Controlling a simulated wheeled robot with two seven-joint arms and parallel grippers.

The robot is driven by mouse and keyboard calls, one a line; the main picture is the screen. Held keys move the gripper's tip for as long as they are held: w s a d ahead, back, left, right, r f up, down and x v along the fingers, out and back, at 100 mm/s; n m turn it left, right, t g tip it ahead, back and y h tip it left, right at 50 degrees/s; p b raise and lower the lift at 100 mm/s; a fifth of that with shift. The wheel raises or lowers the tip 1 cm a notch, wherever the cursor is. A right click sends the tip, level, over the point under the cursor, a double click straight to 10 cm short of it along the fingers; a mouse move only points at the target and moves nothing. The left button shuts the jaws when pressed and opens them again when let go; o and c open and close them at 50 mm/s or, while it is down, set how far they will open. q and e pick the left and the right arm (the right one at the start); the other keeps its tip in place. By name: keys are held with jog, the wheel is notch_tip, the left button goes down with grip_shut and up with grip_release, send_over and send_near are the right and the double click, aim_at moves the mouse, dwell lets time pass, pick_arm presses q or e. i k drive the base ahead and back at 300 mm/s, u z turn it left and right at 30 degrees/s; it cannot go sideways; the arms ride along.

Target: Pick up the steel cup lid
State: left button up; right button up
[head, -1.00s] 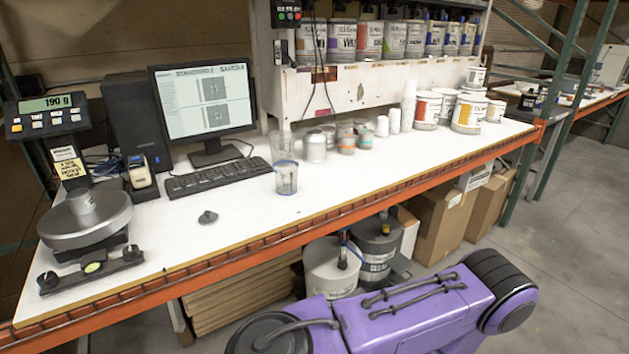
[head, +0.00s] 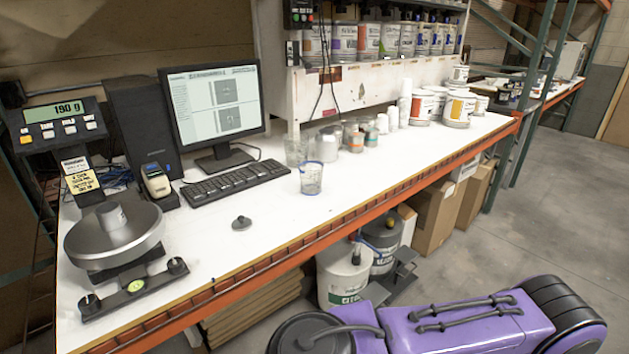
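A small dark grey lid with a knob on top (head: 241,223) lies flat on the white bench in the head view, left of the middle; it looks like the steel cup lid. A small grey cylinder, perhaps the steel cup (head: 111,217), stands on the round pan of the scale (head: 85,247) at the left. I cannot tell whether this cylinder is open or covered. Neither of my grippers is in view, and nothing touches the lid.
A clear cup with a blue rim (head: 311,180) stands right of the lid. A keyboard (head: 235,184) and monitor (head: 216,112) are behind it. Several small pots and cans stand farther back. The white bench top (head: 290,222) around the lid is clear; its orange front rail (head: 330,243) runs along the edge.

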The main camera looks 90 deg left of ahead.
aim_at(241, 223)
jog(key=k, duration=0.4)
jog(key=u, duration=1)
